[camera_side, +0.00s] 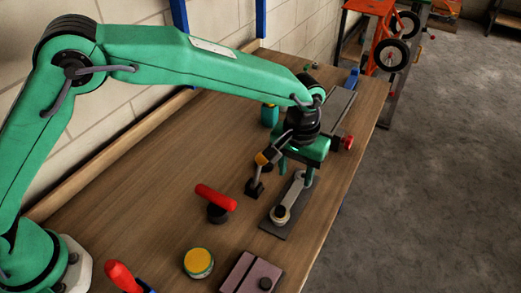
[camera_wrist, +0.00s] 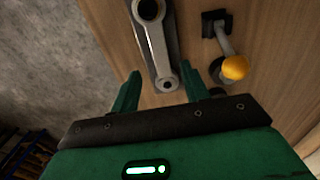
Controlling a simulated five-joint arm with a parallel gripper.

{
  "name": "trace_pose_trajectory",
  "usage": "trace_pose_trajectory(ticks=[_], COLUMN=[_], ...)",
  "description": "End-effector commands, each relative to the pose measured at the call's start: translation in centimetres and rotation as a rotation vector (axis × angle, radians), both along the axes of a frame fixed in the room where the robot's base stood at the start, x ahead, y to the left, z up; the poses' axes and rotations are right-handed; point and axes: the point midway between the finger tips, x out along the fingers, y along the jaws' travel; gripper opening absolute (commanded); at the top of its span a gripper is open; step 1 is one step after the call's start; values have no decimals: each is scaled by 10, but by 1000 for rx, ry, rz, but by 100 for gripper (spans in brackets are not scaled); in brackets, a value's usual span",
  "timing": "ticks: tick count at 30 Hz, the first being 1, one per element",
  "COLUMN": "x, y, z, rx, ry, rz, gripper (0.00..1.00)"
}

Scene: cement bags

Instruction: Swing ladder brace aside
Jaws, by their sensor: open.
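The pale grey brace (camera_side: 294,196) is a bar with a round pivot at its near end, lying along a dark plate (camera_side: 301,212) on the bench. In the wrist view the brace (camera_wrist: 154,42) runs from the dark-centred pivot at the top down to a small rounded end. My gripper (camera_side: 297,176) is above the far end of the brace, pointing down. In the wrist view my gripper (camera_wrist: 176,72) is open, with one finger on each side of the bar's small end and gaps on both sides. Whether the fingertips reach down to the bar's level is unclear.
A lever with an orange knob (camera_wrist: 235,67) stands close beside my right finger in the wrist view. A red-handled knob (camera_side: 216,198), a yellow-topped round tin (camera_side: 198,262) and a mauve block (camera_side: 250,273) sit nearer on the wooden bench (camera_side: 150,190). Bare wood lies left.

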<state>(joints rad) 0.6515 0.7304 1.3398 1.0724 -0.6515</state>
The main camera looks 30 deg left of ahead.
Motion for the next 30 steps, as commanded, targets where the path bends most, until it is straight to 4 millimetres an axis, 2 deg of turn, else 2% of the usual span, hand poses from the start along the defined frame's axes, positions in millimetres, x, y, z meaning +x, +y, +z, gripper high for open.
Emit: trace_pose_trajectory(ticks=[12,18,26,30], x=[0,0,0,0], y=[0,0,0,0], z=[-48,-58,-58,-58], rx=[0,0,-1,-1], ry=[1,0,-1,-1], rz=[0,0,0,0], gripper=[45,45,45,18])
